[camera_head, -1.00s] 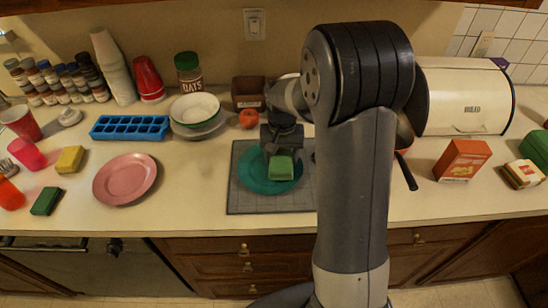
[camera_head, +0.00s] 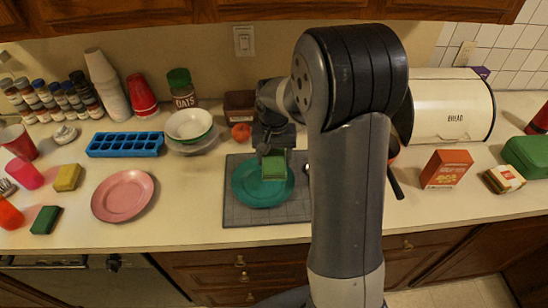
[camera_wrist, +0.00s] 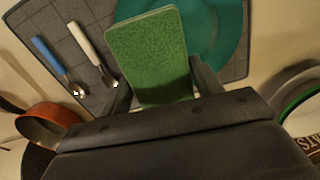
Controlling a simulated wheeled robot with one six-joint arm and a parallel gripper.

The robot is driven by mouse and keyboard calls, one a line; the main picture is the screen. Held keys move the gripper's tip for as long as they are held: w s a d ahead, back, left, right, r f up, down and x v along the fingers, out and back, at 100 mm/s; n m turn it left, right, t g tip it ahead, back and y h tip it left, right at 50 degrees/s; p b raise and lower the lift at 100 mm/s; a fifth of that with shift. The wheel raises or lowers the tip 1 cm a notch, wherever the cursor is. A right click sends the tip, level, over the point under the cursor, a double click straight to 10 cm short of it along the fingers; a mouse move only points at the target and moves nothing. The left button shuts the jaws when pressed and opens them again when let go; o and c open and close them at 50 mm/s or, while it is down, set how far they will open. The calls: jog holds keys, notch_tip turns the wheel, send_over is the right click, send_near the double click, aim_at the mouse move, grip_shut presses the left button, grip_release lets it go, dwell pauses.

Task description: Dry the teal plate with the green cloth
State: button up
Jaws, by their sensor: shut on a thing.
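The teal plate (camera_head: 250,190) lies on a grey tiled mat (camera_head: 236,214) on the counter. It also shows in the wrist view (camera_wrist: 222,45), partly behind the cloth. The green cloth (camera_head: 274,166), a folded, block-like piece, is in my gripper (camera_head: 272,150) over the right part of the plate. In the wrist view the green cloth (camera_wrist: 148,50) sits between the two fingers of my gripper (camera_wrist: 155,88), which is shut on it. I cannot tell whether the cloth touches the plate.
Two spoons, one blue-handled (camera_wrist: 55,62) and one white-handled (camera_wrist: 90,52), lie on the mat beside the plate. A pink plate (camera_head: 122,196) is to the left, stacked bowls (camera_head: 188,125) and a tomato (camera_head: 241,132) behind. A pan handle (camera_head: 395,182) and orange box (camera_head: 446,168) are right.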

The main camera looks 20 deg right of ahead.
jog(key=shift+r, duration=0.2)
jog(key=shift+r+p, duration=1.15)
jog(key=shift+r, duration=0.4)
jog(key=shift+f, duration=0.1)
jog(key=shift+a, duration=0.1)
